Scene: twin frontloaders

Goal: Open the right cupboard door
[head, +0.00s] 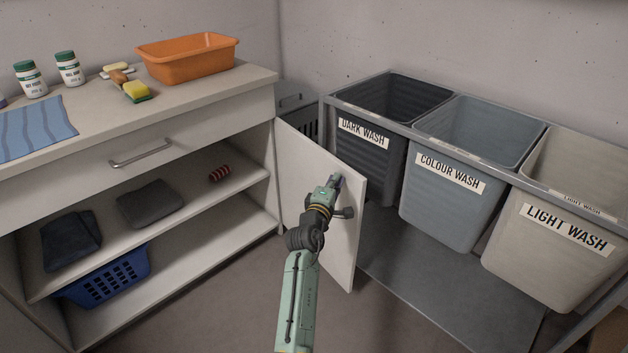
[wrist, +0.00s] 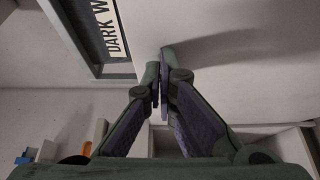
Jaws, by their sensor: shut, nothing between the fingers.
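The right cupboard door (head: 311,165) is a flat pale panel. It stands swung wide open at the right end of the cupboard, its free edge toward the laundry bins. My gripper (head: 336,184) is in front of the door's inner face, close to its free edge. In the wrist view my gripper (wrist: 161,75) has its fingers together with nothing between them, and the door's pale face (wrist: 240,60) fills the upper right. I cannot tell whether the fingertips touch the door. The cupboard's shelves (head: 205,225) are exposed.
A rack with the dark bin (head: 372,155), colour bin (head: 445,215) and light bin (head: 545,265) stands right of the door. The shelves hold folded cloths (head: 150,203), a blue basket (head: 110,278) and a red striped roll (head: 219,173). An orange tub (head: 188,65) sits on the counter.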

